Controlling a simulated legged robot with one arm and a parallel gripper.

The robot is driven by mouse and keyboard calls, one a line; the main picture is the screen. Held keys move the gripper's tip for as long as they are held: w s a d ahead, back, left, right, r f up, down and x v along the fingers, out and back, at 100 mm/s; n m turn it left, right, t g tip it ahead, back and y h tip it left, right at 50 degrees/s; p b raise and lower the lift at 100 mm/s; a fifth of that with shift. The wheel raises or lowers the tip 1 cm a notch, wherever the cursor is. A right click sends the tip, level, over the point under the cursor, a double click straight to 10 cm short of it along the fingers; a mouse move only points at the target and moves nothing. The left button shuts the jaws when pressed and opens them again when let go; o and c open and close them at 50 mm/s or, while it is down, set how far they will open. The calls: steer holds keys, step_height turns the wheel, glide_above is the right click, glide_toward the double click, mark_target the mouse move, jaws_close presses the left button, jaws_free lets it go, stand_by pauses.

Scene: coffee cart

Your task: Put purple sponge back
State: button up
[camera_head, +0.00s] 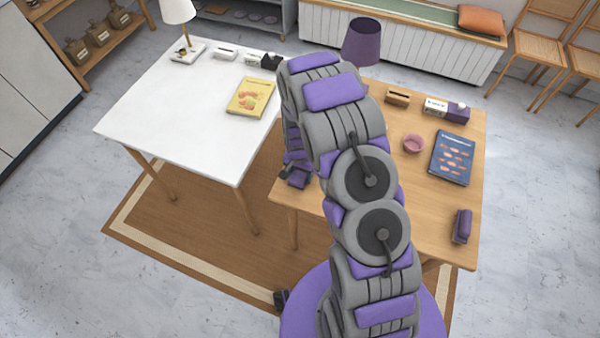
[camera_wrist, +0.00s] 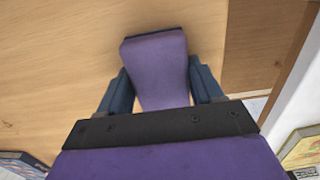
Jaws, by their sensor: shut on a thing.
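The purple sponge (camera_wrist: 160,70) is a tapered purple block with a thin dark far edge. It sits between the two blue-grey fingers of my gripper (camera_wrist: 160,88) in the wrist view. The gripper is shut on it, above the wooden table (camera_wrist: 60,60) near that table's left edge. I cannot tell whether the sponge touches the tabletop. In the head view my gripper (camera_head: 298,176) hangs low at the left edge of the wooden table (camera_head: 440,200), partly hidden by my arm.
A small purple block with dark parts (camera_head: 463,226) lies at the wooden table's front right. A blue book (camera_head: 452,158), pink bowl (camera_head: 413,143) and purple lamp (camera_head: 362,42) are also there. The white table (camera_head: 175,110) at left bears a yellow book (camera_head: 250,97) and has clear room.

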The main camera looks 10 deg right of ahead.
steer(key=shift+a+f, duration=0.15)
steer(key=shift+a, duration=0.05)
steer(key=o, duration=0.9)
steer(key=shift+a, duration=0.35)
steer(key=shift+o, duration=0.2)
steer(key=shift+d, duration=0.4)
steer(key=shift+r, duration=0.35)
step_height(320, 180, up, 12)
steer(key=p, duration=0.2)
step_height(320, 180, up, 12)
steer(key=n, duration=0.2)
glide_above(298, 173)
steer(key=s, duration=0.7)
steer(key=s+r+n, duration=0.1)
steer(key=s+r, duration=0.3)
steer(key=s, duration=0.5)
steer(key=s+r+n+g, duration=0.1)
steer(key=s+r+n, duration=0.1)
steer(key=s+r, duration=0.3)
steer(key=s+r+n, duration=0.2)
steer(key=s+r, duration=0.3)
steer(key=s, duration=0.8)
steer(key=shift+g, duration=0.3)
steer(key=shift+d+r, duration=0.1)
